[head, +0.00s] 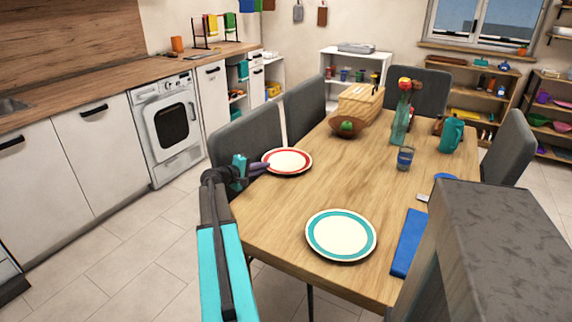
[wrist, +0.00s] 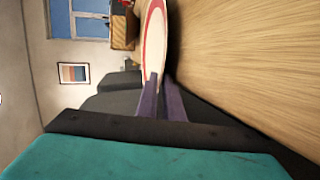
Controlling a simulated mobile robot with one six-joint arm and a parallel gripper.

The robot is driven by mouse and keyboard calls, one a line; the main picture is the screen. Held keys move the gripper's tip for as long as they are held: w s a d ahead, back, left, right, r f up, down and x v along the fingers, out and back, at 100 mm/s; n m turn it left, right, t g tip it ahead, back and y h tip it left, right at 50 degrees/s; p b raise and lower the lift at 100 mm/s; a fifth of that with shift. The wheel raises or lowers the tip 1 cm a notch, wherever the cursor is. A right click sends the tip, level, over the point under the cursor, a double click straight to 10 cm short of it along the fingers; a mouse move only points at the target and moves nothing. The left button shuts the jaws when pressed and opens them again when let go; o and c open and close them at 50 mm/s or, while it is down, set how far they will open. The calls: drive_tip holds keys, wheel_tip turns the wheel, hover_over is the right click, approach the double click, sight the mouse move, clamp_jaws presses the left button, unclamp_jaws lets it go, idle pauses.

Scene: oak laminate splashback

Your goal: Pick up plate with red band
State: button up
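The plate with red band (head: 287,161) is white with a red ring and lies at the left edge of the wooden table in the head view. In the wrist view the plate (wrist: 154,40) appears nearly edge-on. My gripper (head: 264,167) is at the plate's left edge. Its purple fingers (wrist: 161,76) have only a narrow gap between them, with the near rim of the plate in it. They look shut on the rim. The plate looks level and at or just above the tabletop; I cannot tell which.
A plate with a teal band (head: 341,234) lies nearer on the table (head: 290,222). A brown bowl (head: 347,127), a blue glass (head: 405,158), a teal jug (head: 452,135) and a blue napkin (head: 409,244) are also there. A grey chair (head: 246,137) stands close behind my gripper.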

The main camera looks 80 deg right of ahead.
drive_tip(key=shift+c, duration=0.3)
clamp_jaws()
drive_tip(key=shift+r, duration=0.15)
wheel_tip(320, 180, up, 3)
drive_tip(key=shift+a+r, duration=0.15)
drive_tip(key=shift+r, duration=0.05)
drive_tip(key=s+a, duration=0.2)
drive_tip(key=a, duration=0.2)
drive_tip(key=s+a+r, duration=0.1)
drive_tip(key=s+a, duration=0.1)
drive_tip(key=a, duration=0.3)
drive_tip(key=s+a+b, duration=0.1)
drive_tip(key=s+a, duration=0.1)
drive_tip(key=a, duration=0.3)
drive_tip(key=shift+s+a+r, duration=0.15)
drive_tip(key=shift+a+r, duration=0.05)
idle(0.8)
